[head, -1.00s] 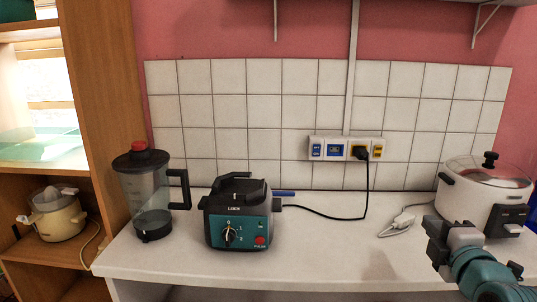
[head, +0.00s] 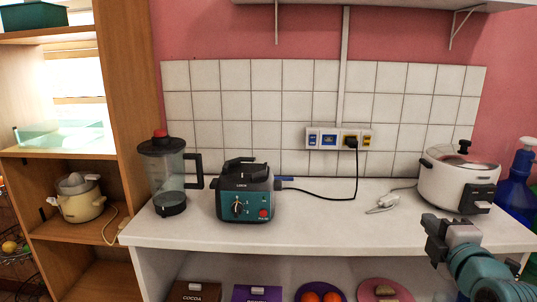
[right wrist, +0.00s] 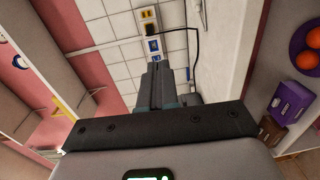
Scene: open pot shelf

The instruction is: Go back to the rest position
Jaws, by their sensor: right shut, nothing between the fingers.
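My right gripper (head: 436,238) is at the lower right of the head view, in front of the white counter (head: 300,228). It is shut and empty. Its closed fingers also show in the right wrist view (right wrist: 157,88), with the sockets and tiled wall beyond them. My left gripper is not in the head view. The teal blender base (head: 243,195) stands on the counter, apart from my gripper. Its jug (head: 168,180) with a red-topped lid stands to the left. The white rice cooker (head: 455,180) stands at the right, behind my gripper.
A wall socket strip (head: 338,138) has a black plug and cable in it. A loose white plug (head: 382,204) lies on the counter. Below are boxes and plates, including a purple plate of oranges (head: 320,294). A wooden shelf (head: 130,110) with a cream juicer (head: 80,200) stands left.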

